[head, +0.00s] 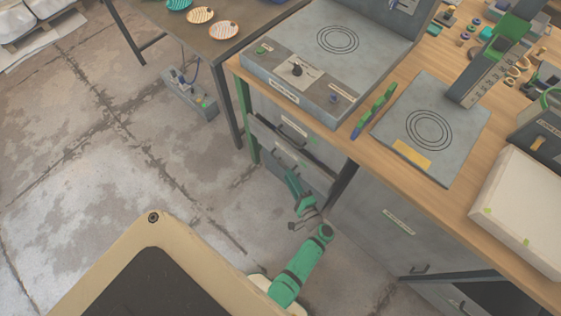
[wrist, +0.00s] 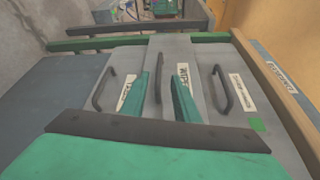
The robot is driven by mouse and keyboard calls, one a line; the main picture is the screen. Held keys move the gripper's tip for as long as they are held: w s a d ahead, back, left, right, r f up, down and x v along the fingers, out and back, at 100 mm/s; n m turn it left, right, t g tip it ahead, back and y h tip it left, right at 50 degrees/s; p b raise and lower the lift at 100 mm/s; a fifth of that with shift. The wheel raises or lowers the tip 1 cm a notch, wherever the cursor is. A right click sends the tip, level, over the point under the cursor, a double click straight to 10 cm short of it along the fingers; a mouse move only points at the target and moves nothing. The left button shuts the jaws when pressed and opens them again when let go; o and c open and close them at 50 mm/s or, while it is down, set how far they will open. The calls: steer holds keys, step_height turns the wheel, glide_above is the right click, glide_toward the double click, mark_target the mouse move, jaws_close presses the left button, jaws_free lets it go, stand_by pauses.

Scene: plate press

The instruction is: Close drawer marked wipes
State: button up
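The bench has a stack of drawers, which shows sideways in the wrist view. The middle drawer (wrist: 205,92) stands out in front of its neighbours, partly open. Its white label (wrist: 182,80) seems to read wipes, but it is blurred. Its dark bar handle (wrist: 158,80) is upright in that view. My gripper (wrist: 160,76) is open, with one green finger on each side of this handle; I cannot tell whether they touch it. In the head view my gripper (head: 297,192) is low in front of the drawers, its fingertips hard to make out.
Neighbouring drawers with handles lie left (wrist: 85,115) and right (wrist: 238,78) in the wrist view. The wooden bench top (head: 450,210) overhangs the drawers and carries a press and plates. A dark table (head: 205,38) stands at the back left. The concrete floor (head: 120,140) at left is mostly clear.

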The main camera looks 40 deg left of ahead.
mark_target(280, 161)
steer(key=x, duration=0.9)
steer(key=shift+a+f, duration=0.15)
jaws_close()
